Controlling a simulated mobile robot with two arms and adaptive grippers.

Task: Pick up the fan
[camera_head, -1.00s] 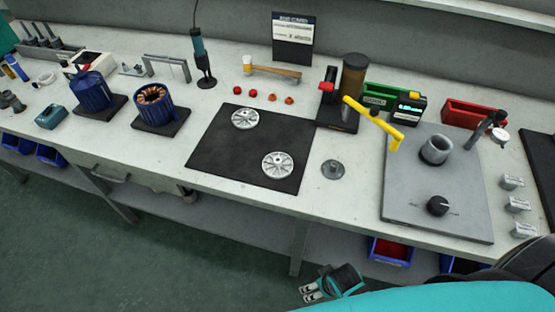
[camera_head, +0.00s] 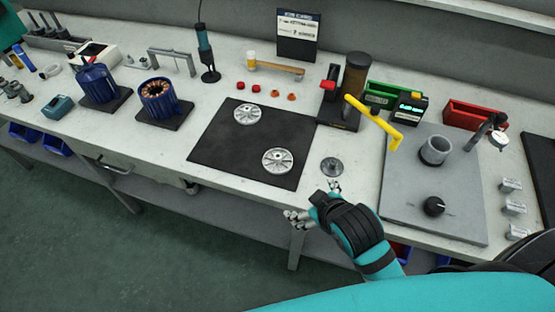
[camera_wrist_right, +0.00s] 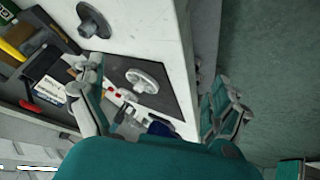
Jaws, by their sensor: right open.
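Two silver spoked wheels, which look like fans, lie flat on a black mat (camera_head: 220,152): a rear fan (camera_head: 247,113) and a front fan (camera_head: 278,160). A smaller grey disc with a hub (camera_head: 332,167) lies on the bench right of the mat. My right gripper (camera_head: 314,203) is open and empty at the bench's front edge, just in front of the grey disc and the front fan. In the right wrist view one fan (camera_wrist_right: 142,80) shows between the spread fingers (camera_wrist_right: 166,90), apart from them, and the grey disc (camera_wrist_right: 92,20) is beyond one finger. My left gripper is out of view.
Right of the grey disc is a grey plate (camera_head: 405,205) with a ring and a knob. A yellow lever (camera_head: 375,122) sticks out above the bench behind it.

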